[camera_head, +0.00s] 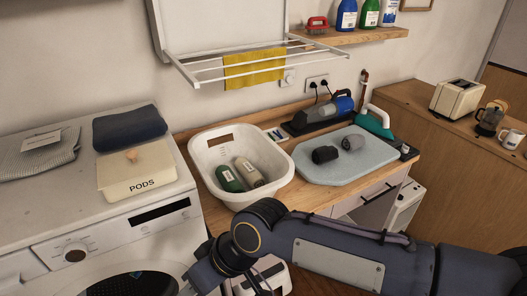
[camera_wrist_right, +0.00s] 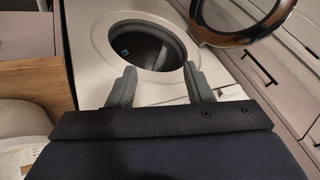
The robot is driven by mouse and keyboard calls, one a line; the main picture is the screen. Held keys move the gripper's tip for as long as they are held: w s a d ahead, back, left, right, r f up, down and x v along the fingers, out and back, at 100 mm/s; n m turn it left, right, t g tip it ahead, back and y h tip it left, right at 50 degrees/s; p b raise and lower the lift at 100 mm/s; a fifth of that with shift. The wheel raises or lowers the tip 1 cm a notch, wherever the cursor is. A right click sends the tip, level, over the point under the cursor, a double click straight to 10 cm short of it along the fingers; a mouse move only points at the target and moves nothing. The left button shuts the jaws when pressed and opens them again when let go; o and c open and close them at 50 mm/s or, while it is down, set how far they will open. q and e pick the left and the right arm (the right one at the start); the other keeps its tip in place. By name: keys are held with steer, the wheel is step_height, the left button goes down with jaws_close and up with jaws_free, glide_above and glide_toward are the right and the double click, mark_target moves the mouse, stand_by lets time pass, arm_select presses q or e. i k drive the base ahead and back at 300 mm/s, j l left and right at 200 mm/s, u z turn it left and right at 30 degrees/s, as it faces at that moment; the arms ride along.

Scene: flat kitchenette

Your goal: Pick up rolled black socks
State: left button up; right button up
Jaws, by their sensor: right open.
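The rolled black socks (camera_head: 325,154) lie on a grey-blue board (camera_head: 335,178) on the wooden counter, beside a rolled grey pair (camera_head: 352,142). My right arm crosses the lower part of the head view and bends down in front of the washing machine. In the right wrist view my right gripper (camera_wrist_right: 158,82) is open, with nothing between its fingers. It points toward the washing machine's round opening (camera_wrist_right: 150,48), well away from the socks. The socks are not in the wrist view. My left gripper is not in view.
The machine's round door (camera_wrist_right: 240,18) hangs open. A drying rack (camera_head: 260,66) juts out above.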

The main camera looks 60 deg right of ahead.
mark_target(325, 154)
steer(key=z, duration=2.5)
steer(key=i+l+u, duration=0.2)
steer(key=u, duration=1.5)
steer(key=l+u, duration=0.7)
steer(key=l, duration=0.25)
steer(key=k+l+u, duration=0.2)
steer(key=l+u, duration=0.15)
steer(key=k+l+u, duration=0.15)
steer(key=l+u, duration=0.2)
steer(key=l, duration=0.15)
steer(key=k+l, duration=0.2)
steer(key=l, duration=0.2)
steer(key=k+l, duration=0.15)
steer(key=l, duration=0.2)
steer(key=k+l, duration=0.2)
steer(key=l, duration=0.2)
steer(key=k+l+u, duration=0.1)
steer(key=l, duration=0.25)
steer(key=k, duration=0.05)
